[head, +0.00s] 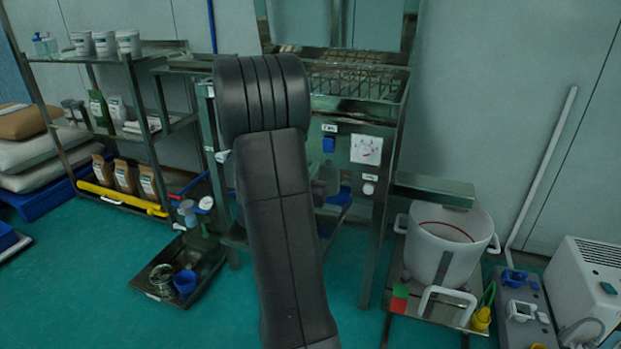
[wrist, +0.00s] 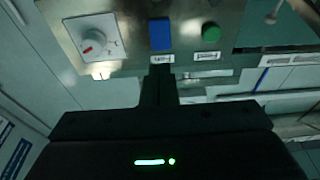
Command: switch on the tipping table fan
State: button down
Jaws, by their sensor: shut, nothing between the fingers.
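The tipping table's steel control panel (wrist: 128,68) fills the top of the wrist view. It bears a white dial (wrist: 92,40) with a red mark, a blue switch (wrist: 160,34) and a round green button (wrist: 211,32). Small labels sit by the blue switch and the green button; I cannot read which is the fan's. My gripper (wrist: 160,70) is shut and empty, its tips by the label below the blue switch; contact cannot be told. In the head view the blue switch (head: 328,145) and dial (head: 366,149) show right of my arm, which hides my gripper.
A shelf rack (head: 130,100) with pots and bags stands left. A black tray (head: 200,285) with a blue cup lies on the floor. A white tub (head: 447,245) stands right of the table, with a white box unit (head: 590,285) beyond. Open green floor lies between.

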aim_at(328, 142)
jog(key=b+x, duration=0.1)
jog(key=x, duration=0.7)
jog(key=shift+w, duration=0.35)
jog(key=shift+r, duration=0.15)
jog(key=p, duration=0.2)
jog(key=r+g+p, duration=0.1)
jog(key=p, duration=0.1)
jog(key=shift+w+d+r+y, duration=0.1)
jog(key=shift+w+r+y, duration=0.1)
jog(key=shift+w+y, duration=0.1)
jog(key=shift+f, duration=0.3)
jog(key=shift+s, duration=0.15)
